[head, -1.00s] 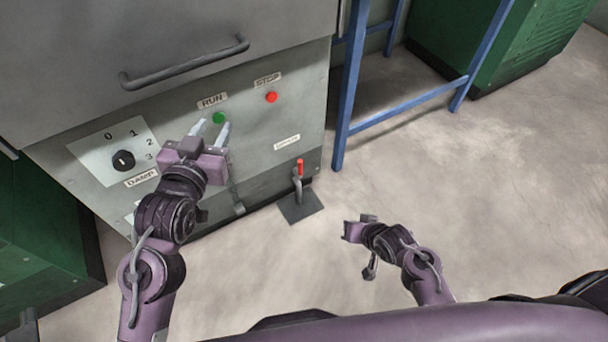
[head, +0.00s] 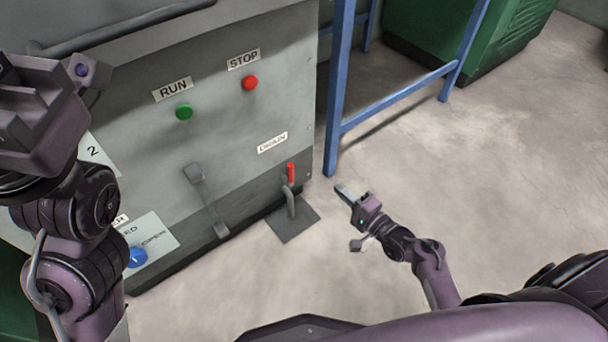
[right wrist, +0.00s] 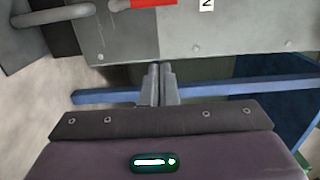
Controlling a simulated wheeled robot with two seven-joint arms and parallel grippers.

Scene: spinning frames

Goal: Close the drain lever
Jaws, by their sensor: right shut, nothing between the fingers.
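The drain lever has a red handle (head: 291,172) that points up above a grey bent pipe (head: 290,203), under the DRAIN label (head: 272,143) at the machine's lower right. My right gripper (head: 344,191) is shut and empty, to the right of the lever and apart from it. In the right wrist view its fingertips (right wrist: 157,72) are together, and the red handle (right wrist: 152,4) is cut off by the top edge. My left gripper (head: 45,115) is large at the left edge; its fingertips do not show clearly.
The grey machine panel (head: 235,130) carries a green RUN button (head: 184,111), a red STOP button (head: 250,83), a grey lever (head: 207,200) and a blue knob (head: 137,257). A blue frame leg (head: 338,100) stands right of the machine. The floor at right is clear.

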